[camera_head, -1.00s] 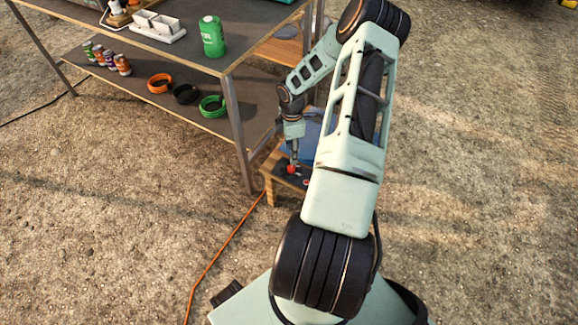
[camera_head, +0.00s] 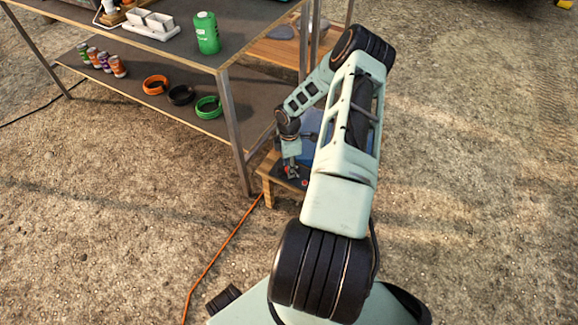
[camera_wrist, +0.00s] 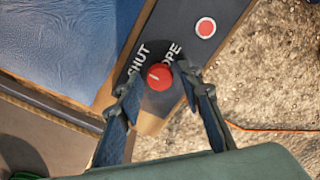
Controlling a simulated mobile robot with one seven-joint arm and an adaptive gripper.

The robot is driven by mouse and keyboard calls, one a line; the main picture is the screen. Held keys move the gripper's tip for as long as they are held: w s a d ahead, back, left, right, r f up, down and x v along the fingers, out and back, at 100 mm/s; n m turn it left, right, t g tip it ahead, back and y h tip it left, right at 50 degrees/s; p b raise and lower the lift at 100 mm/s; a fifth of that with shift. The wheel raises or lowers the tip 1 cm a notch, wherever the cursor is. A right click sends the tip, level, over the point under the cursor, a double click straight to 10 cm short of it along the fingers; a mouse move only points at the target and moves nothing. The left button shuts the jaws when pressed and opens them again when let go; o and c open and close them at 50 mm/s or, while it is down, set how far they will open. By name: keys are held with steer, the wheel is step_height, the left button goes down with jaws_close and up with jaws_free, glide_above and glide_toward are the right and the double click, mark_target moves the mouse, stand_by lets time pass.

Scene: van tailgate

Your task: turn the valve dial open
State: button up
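The valve dial (camera_wrist: 159,76) is a round red knob with a short pale mark, set on a dark panel (camera_wrist: 182,22) in the wrist view. White lettering beside it reads "SHUT" on the left and "OPE" on the right, with the last letter hidden by a finger. My gripper (camera_wrist: 156,82) is open, with one finger on each side of the dial. A gap shows at the left finger; the right fingertip is close to the dial, and I cannot tell whether it touches. In the head view my gripper (camera_head: 291,172) mostly hides the dial.
A red button with a pale ring (camera_wrist: 205,27) sits farther along the panel. A blue surface (camera_wrist: 60,40) lies to the left. In the head view, a metal-legged bench (camera_head: 232,120) stands left of my arm, and an orange cable (camera_head: 220,245) runs over the gravel.

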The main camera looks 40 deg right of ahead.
jaws_close()
steer(key=shift+m, duration=0.4)
steer(key=m, duration=0.3)
steer(key=m+b, duration=0.1)
steer(key=m, duration=0.2)
steer(key=shift+m, duration=0.3)
steer(key=m, duration=0.5)
steer(key=shift+b, duration=0.3)
steer(key=m, duration=0.6)
steer(key=shift+b, duration=0.35)
steer(key=shift+o, duration=1.5)
jaws_free()
